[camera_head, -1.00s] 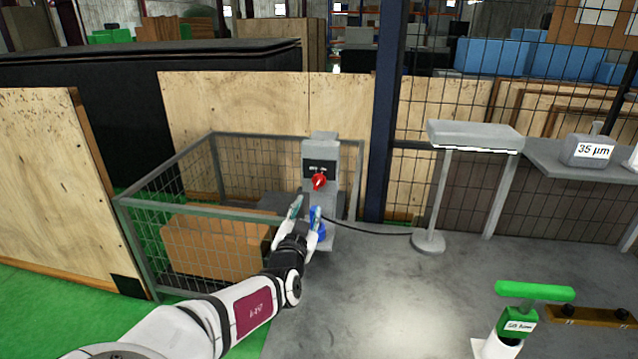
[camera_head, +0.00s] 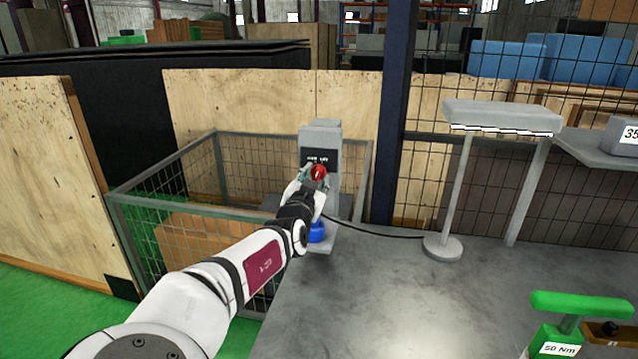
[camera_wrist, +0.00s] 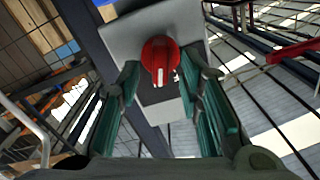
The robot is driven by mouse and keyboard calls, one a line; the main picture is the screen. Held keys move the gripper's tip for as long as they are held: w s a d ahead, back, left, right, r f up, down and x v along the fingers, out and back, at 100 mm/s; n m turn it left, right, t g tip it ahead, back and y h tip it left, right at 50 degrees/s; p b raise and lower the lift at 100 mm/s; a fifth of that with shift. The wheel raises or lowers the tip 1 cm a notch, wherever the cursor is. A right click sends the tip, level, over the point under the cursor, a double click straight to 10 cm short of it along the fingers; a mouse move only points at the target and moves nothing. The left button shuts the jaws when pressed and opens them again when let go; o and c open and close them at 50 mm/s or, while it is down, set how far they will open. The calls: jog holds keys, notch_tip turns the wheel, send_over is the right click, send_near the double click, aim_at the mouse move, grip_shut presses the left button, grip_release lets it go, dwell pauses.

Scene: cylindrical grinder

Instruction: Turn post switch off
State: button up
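The grey post (camera_head: 322,136) stands at the table's far edge, with a black label plate and a red rotary switch (camera_head: 318,172) on its face. In the wrist view the red switch knob (camera_wrist: 160,60) has a pale mark at its lower edge. My gripper (camera_head: 316,180) is at the switch in the head view. In the wrist view my gripper (camera_wrist: 160,85) is open, with one green finger on each side of the knob. The knob lies between and slightly beyond the fingertips; I cannot tell whether they touch it. The post's label is partly hidden.
A blue round object (camera_head: 316,233) sits at the post's foot beneath my wrist. A mesh cage (camera_head: 165,200) is at left. A grey lamp-like stand (camera_head: 443,247) and a green-handled tool (camera_head: 580,303) are at right. The grey table (camera_head: 390,300) is clear between.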

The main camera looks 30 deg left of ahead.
jog(key=shift+w+a, duration=0.15)
jog(key=shift+w, duration=0.3)
grip_shut()
jog(key=shift+r+n, duration=0.1)
jog(key=shift+n, duration=0.2)
jog(key=n+p, duration=0.1)
jog(key=n, duration=0.2)
jog(key=shift+a, duration=0.1)
jog(key=shift+a+n, duration=0.1)
jog(key=shift+n, duration=2)
